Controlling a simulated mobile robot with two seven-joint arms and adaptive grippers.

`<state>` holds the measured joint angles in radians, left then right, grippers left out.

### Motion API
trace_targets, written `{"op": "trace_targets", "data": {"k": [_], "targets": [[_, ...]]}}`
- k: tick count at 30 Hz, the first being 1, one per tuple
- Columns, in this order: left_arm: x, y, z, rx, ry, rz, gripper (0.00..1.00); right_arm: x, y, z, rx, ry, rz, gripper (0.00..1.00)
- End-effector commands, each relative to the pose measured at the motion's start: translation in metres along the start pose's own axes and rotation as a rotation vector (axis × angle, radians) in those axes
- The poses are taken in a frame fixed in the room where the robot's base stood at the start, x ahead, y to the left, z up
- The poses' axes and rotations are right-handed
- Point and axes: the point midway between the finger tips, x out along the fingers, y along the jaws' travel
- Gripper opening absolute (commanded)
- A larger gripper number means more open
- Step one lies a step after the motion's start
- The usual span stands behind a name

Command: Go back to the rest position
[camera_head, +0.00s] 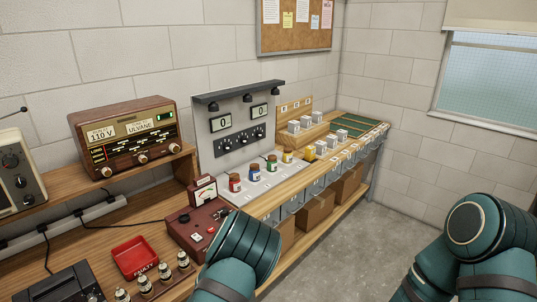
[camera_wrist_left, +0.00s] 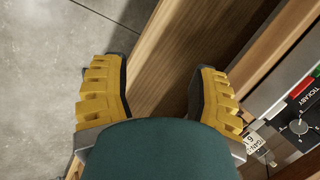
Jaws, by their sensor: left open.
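My left gripper (camera_wrist_left: 159,78) shows in the left wrist view with its two yellow, dark-padded fingers wide apart. Nothing is between them except the view of a wooden edge (camera_wrist_left: 160,50) below. The gripper is open and empty. In the head view only the teal links of my left arm (camera_head: 243,250) show at the bottom middle, in front of the bench; the gripper itself is hidden there. My right arm (camera_head: 480,235) is bent at the lower right over the floor, and its gripper is out of view.
The wooden bench (camera_head: 65,233) carries a dark red tester (camera_head: 178,232), a red tray (camera_head: 135,256) and several tubes. Coloured jars (camera_head: 235,182) stand on a white board farther along. A wooden radio (camera_head: 125,138) sits on a shelf. The grey floor (camera_head: 345,255) is clear.

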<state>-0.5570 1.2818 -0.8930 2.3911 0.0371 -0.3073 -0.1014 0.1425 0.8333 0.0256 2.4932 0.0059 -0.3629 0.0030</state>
Motion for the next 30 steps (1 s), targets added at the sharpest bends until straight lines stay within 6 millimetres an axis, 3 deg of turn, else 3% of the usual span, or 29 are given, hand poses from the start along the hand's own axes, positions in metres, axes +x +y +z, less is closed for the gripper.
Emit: {"op": "trace_targets", "data": {"k": [1,6,9,12,16,21,30], "targets": [[0.011,0.030,0.009,-0.042,-0.018,0.092,0.60,0.009,0.003,0.002,0.000,-0.001,0.001,0.47],[0.009,0.115,0.015,-0.170,-0.035,0.371,0.60,0.025,0.009,0.005,0.001,-0.004,0.004,0.47],[-0.006,0.152,0.005,-0.250,-0.018,0.520,0.60,0.034,0.013,0.006,0.000,-0.006,0.005,0.47],[-0.026,0.176,-0.011,-0.323,0.014,0.645,0.60,0.042,0.015,0.008,0.000,-0.007,0.006,0.47],[-0.052,0.190,-0.031,-0.390,0.059,0.760,0.60,0.050,0.018,0.009,0.000,-0.008,0.007,0.47],[-0.071,0.195,-0.046,-0.432,0.099,0.829,0.60,0.054,0.019,0.010,-0.001,-0.008,0.008,0.47],[-0.074,0.195,-0.047,-0.436,0.104,0.838,0.60,0.053,0.019,0.010,-0.001,-0.008,0.008,0.47]]}}
